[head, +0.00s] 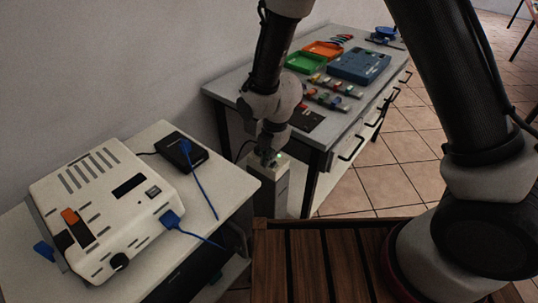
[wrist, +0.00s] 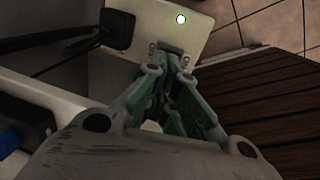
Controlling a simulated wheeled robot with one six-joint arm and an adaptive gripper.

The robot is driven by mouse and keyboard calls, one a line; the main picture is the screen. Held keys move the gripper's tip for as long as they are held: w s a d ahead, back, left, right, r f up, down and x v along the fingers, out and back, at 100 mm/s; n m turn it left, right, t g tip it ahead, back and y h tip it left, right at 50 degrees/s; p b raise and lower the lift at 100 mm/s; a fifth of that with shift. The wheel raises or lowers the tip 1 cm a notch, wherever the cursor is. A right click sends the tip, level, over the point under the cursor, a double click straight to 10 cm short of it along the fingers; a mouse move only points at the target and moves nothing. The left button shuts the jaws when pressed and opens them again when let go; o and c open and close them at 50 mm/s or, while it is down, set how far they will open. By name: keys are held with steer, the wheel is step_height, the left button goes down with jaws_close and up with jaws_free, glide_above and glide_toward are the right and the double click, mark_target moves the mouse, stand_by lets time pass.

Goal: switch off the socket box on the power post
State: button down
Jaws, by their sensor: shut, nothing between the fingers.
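The power post (head: 270,187) is a pale upright box column between the two tables. The socket box on its top shows a lit green-white lamp (head: 280,154), which also shows in the wrist view (wrist: 181,19). In the wrist view a black plug (wrist: 117,28) with a cable sits at the left of the socket box's pale top (wrist: 150,15). My gripper (head: 267,158) points down over the post top. In the wrist view my gripper (wrist: 173,60) is shut and empty, with its tips at a small grey part (wrist: 172,47), perhaps the switch. Whether they touch is unclear.
A white table (head: 150,140) at left holds a beige device (head: 105,205), a black adapter (head: 181,151) and blue cables. A workbench (head: 235,78) behind holds coloured trays and tools. My slatted wooden deck (head: 335,255) lies in front. Tiled floor (head: 400,180) is clear at right.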

steer(key=shift+w+a+f+g+h, duration=0.1)
steer(key=shift+a+f+g+h, duration=0.1)
steer(key=shift+f+g+h, duration=0.25)
steer(key=shift+w+a, duration=0.1)
steer(key=shift+a, duration=0.05)
steer(key=shift+s+d, duration=0.2)
steer(key=shift+d, duration=0.05)
steer(key=shift+s+d+f, duration=0.15)
steer(key=shift+s+d, duration=0.3)
steer(key=shift+d, duration=0.1)
step_height(320, 180, up, 15)
steer(key=w+a, duration=0.2)
steer(key=shift+a+f, duration=0.2)
steer(key=shift+a, duration=0.15)
